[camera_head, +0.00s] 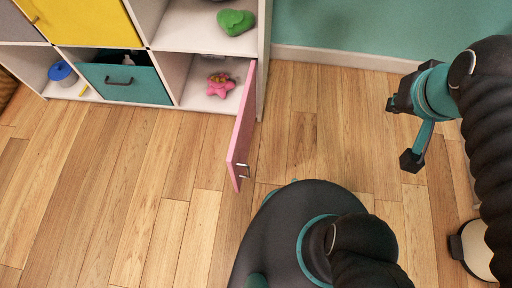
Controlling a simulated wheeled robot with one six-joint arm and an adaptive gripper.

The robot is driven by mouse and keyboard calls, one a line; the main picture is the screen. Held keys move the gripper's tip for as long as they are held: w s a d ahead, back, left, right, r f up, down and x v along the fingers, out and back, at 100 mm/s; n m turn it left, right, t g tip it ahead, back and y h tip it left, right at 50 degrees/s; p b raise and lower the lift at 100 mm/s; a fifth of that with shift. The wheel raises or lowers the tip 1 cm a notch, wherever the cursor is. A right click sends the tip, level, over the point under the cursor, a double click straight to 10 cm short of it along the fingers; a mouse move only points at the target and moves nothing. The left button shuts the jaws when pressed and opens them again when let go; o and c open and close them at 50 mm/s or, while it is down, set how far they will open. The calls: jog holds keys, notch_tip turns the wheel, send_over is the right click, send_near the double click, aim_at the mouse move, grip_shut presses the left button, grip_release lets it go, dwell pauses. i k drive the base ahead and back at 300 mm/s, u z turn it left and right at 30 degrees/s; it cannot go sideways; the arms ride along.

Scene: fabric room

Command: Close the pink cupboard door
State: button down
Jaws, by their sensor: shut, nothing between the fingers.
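The pink cupboard door (242,125) is swung open at the right end of the low white shelf unit. It stands out from the shelf over the floor, seen nearly edge-on, with a small metal handle near its free end. The open compartment (203,69) beside it holds a pink star-shaped thing (220,85). My gripper (411,160) is at the right, above the floor and well apart from the door. It is shut and holds nothing. Its fingers are small and seen from the side.
A teal drawer (130,88) and a yellow front (80,20) lie left of the compartment. A green heart-shaped thing (235,22) sits above it, and a blue round thing (62,73) at the far left. The wooden floor (325,135) between door and gripper is clear.

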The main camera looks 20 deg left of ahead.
aim_at(236, 160)
jog(key=k, duration=1.1)
jog(key=u, duration=1.45)
